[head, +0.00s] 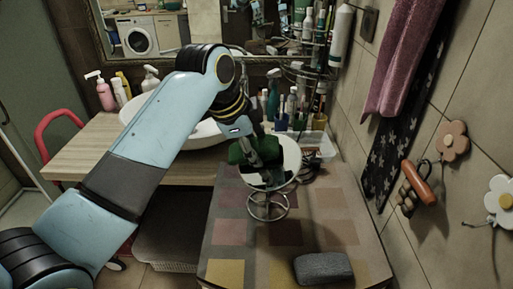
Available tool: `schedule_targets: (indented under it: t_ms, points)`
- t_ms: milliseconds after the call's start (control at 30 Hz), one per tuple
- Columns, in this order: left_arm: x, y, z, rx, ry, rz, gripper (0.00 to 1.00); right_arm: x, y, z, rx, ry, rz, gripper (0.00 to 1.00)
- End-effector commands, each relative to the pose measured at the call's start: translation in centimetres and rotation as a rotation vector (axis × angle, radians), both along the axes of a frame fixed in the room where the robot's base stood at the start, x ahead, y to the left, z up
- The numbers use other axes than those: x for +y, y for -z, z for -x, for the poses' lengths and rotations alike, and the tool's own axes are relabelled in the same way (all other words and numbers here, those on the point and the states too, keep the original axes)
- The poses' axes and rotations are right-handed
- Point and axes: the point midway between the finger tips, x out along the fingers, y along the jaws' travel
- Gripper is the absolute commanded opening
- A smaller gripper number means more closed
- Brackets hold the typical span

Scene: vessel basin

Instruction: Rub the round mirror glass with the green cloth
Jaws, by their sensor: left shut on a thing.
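The round mirror (280,180) stands on a wire-like metal foot on the checkered surface, its glass facing up toward me. My left gripper (262,160) is shut on the green cloth (237,152) over the mirror's upper left part. The cloth appears at or against the glass, but I cannot tell whether it touches. The gripper and cloth hide part of the glass. My right gripper is not in view.
A dark grey block (323,268) lies at the front of the checkered surface (225,238). A white basin (205,132) and several bottles stand behind. Towels (402,65) hang on the right wall.

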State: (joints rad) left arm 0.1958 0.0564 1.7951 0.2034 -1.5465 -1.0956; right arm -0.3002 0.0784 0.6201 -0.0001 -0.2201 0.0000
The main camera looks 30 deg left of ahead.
Motion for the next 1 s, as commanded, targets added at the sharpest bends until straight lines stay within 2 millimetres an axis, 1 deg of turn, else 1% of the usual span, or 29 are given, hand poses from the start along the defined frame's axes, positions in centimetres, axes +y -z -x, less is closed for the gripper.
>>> schedule_targets:
  t_ms: [300,433,867,1000]
  points:
    - [0.6,-3.2,1.5,-0.003,0.000,-0.001,0.24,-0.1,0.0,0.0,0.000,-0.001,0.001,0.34]
    - [0.7,-4.2,2.0,-0.002,0.000,-0.001,0.24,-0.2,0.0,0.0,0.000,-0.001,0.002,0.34]
    - [0.8,-4.6,2.2,-0.001,0.000,-0.002,0.24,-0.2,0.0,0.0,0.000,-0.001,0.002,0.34]
    - [0.9,-5.5,2.5,-0.004,0.000,-0.002,0.24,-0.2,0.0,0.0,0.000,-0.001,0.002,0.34]
